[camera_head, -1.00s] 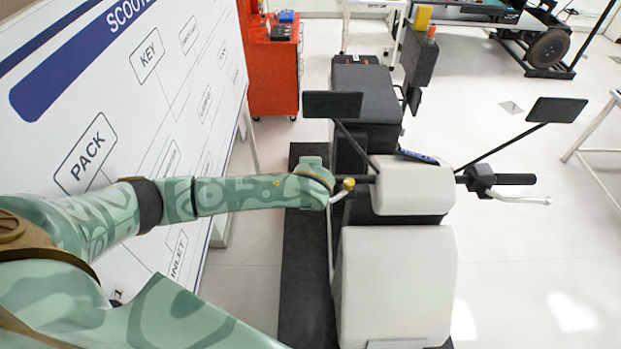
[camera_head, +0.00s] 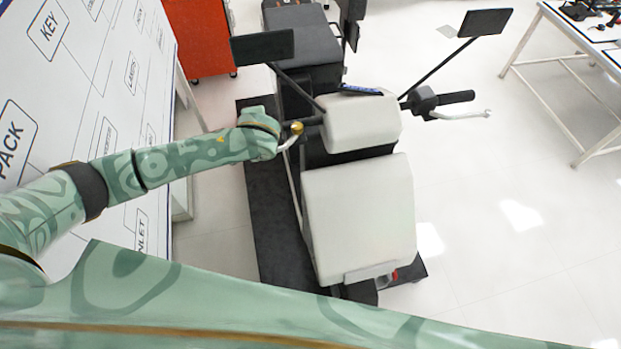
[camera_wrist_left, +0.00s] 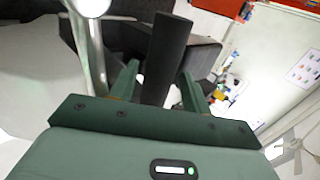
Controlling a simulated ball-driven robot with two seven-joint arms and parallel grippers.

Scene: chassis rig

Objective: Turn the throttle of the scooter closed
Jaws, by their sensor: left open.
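The scooter has a pale front body (camera_head: 360,215), a dark seat (camera_head: 303,38) and a handlebar with a brake lever at each end. The throttle grip is the black grip (camera_wrist_left: 168,45) in the left wrist view. My left gripper (camera_wrist_left: 158,82) has its fingers apart, one on each side of this grip, and I cannot tell whether they touch it. In the head view my left gripper (camera_head: 262,130) is at the left end of the handlebar, beside the lever (camera_head: 291,138), and hides the throttle grip. The right-hand grip (camera_head: 456,97) is free. My right gripper is not seen.
Two mirrors on stalks, the left mirror (camera_head: 263,46) and the right mirror (camera_head: 486,22), rise above the handlebar. A labelled white board (camera_head: 85,75) stands close at left. A red cabinet (camera_head: 200,35) is behind it. A white table (camera_head: 590,40) is at right; the floor between is clear.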

